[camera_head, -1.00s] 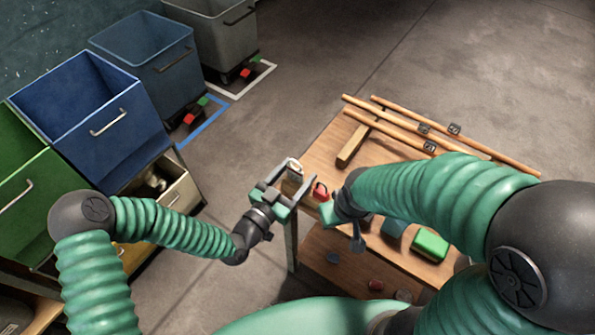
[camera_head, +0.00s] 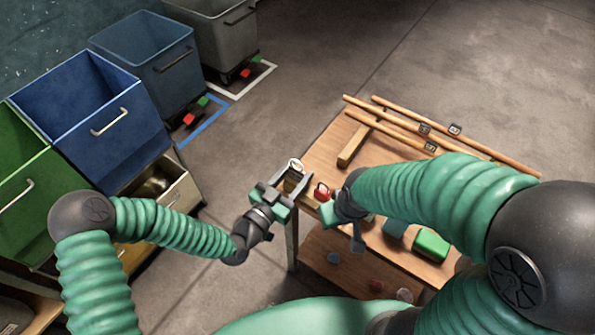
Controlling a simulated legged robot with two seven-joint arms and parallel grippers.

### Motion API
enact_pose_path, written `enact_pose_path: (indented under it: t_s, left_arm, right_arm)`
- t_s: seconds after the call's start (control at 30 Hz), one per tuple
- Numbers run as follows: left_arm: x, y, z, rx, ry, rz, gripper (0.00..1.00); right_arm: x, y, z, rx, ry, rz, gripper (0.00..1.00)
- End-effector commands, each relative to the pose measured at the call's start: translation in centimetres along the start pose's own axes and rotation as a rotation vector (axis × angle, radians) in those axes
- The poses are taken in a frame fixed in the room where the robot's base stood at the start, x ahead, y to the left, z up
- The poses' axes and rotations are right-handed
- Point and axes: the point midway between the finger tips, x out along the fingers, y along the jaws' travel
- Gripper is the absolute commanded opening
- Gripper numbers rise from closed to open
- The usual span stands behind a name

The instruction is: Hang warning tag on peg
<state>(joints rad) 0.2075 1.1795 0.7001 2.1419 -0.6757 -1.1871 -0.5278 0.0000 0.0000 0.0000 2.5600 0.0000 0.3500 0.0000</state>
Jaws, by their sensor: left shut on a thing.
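My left gripper (camera_head: 290,187) is at the left edge of a wooden table. A small brownish item with a pale loop (camera_head: 296,165) at its top shows at its fingers; I take it to be the warning tag, but it is too small to read. The gripper is shut on it. My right gripper (camera_head: 356,234) is over the table's front left part, fingers pointing down; its opening is hidden by its own wrist. A red padlock-like item (camera_head: 321,192) sits between the two grippers. I cannot make out a peg for certain.
The wooden table (camera_head: 325,153) carries long wooden rods (camera_head: 390,125) with dark labels at the back and a green block (camera_head: 431,245) at the front. A lower shelf (camera_head: 318,248) holds small round items. Blue bin (camera_head: 110,150) and other bins stand left. Floor behind is clear.

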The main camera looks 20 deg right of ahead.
Motion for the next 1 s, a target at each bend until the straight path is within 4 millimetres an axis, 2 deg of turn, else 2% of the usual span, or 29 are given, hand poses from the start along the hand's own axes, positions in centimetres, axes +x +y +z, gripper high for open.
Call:
enact_pose_path:
  t_s: [0.23,1.0]
  left_arm:
    - [0.0,0.0,-0.1,0.0,-0.003,-0.001,0.09]
    - [0.0,0.0,-3.9,0.001,-0.001,0.0,0.09]
  right_arm:
    - [-0.2,0.0,0.0,0.0,0.0,0.0,0.34]
    - [-2.9,0.0,-0.7,0.0,0.0,0.0,0.34]
